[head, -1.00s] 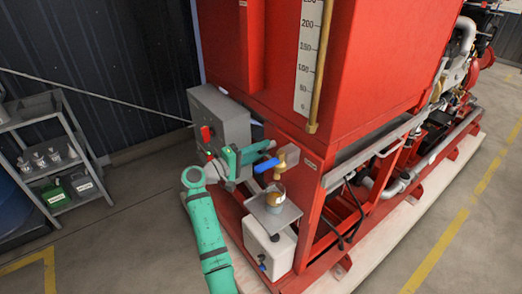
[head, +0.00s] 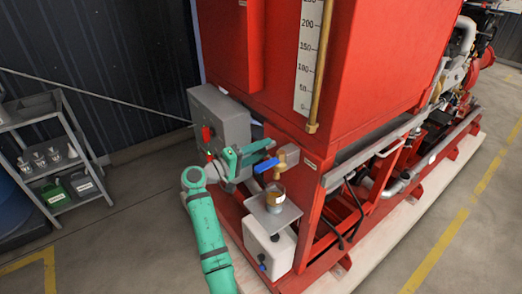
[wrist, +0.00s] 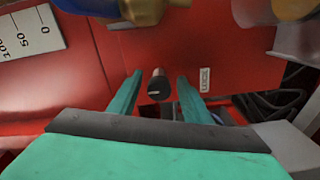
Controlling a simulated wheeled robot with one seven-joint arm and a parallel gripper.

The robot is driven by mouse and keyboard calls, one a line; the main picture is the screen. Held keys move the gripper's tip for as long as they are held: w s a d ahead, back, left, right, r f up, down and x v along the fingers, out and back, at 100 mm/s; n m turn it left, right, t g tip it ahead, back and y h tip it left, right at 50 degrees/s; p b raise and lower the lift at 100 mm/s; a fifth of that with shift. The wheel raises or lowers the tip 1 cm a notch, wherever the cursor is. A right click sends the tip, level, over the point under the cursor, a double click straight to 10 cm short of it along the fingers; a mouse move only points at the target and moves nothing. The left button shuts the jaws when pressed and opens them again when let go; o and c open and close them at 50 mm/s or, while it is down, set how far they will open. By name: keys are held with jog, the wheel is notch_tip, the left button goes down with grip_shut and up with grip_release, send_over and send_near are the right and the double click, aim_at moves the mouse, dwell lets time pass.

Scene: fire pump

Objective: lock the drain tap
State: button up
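The drain tap shows in the head view as a blue lever (head: 266,165) on a brass body (head: 281,172), low on the red tank. In the wrist view the blue part (wrist: 97,6) and brass (wrist: 150,10) lie along the top edge. A short black knob (wrist: 158,86) stands out from the red panel, beside a white label reading LOCK (wrist: 205,79). My gripper (wrist: 160,76) is open, its two green fingers on either side of the knob with gaps visible. In the head view my gripper (head: 268,146) is just above the blue lever; the knob is hidden there.
A brass cup (head: 274,197) stands on a grey plate below the tap, over a white container (head: 268,245). A grey box with a red switch (head: 206,134) is close behind my arm. A shelf (head: 45,150) stands at left; the floor at right is clear.

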jog(key=v, duration=1)
jog(key=shift+s+a, duration=0.2)
jog(key=shift+a, duration=0.15)
